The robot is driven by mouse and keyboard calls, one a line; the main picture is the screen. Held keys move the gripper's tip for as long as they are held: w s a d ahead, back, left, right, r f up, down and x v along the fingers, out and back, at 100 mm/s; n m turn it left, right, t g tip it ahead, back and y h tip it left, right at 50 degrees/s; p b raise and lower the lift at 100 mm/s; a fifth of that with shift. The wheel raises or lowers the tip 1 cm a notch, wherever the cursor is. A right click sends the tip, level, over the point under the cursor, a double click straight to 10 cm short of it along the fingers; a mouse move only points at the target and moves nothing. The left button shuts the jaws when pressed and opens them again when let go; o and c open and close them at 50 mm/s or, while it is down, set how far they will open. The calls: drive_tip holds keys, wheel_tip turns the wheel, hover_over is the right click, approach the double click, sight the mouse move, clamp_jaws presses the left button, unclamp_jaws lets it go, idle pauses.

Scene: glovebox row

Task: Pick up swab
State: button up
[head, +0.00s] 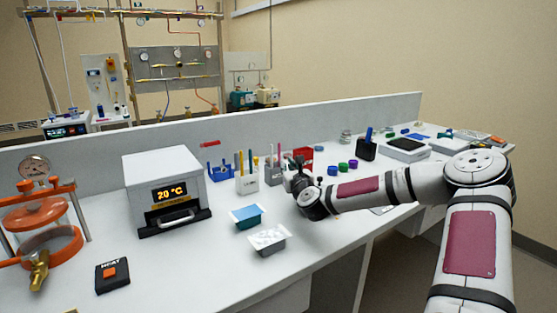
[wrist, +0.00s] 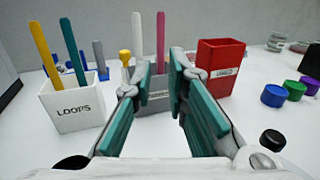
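A grey holder (wrist: 158,104) stands straight ahead in the wrist view, partly hidden by my fingers. A white stick (wrist: 137,40), a pink stick (wrist: 160,42) and a yellow-topped stick (wrist: 125,62) rise at or behind it. I cannot tell for sure which is the swab. My gripper (wrist: 161,78) is open and empty, with teal pads apart and tips in front of the grey holder. In the head view my gripper (head: 301,172) is just right of the grey holder (head: 273,176).
A white cup marked LOOPS (wrist: 73,108) with yellow and teal handles stands left. A red box (wrist: 220,60) stands close right. Blue, green and purple caps (wrist: 274,95) lie further right. A blue tray (head: 246,216) and white tray (head: 268,240) sit nearer the bench front.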

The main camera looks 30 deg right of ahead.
sight(280, 153)
drive_tip(key=shift+r+b+x, duration=0.15)
drive_tip(key=shift+x, duration=2.3)
drive_tip(key=shift+r+b+x, duration=0.15)
drive_tip(key=shift+x, duration=2.3)
clamp_jaws()
wheel_tip(280, 153, up, 10)
drive_tip(key=shift+s, duration=0.1)
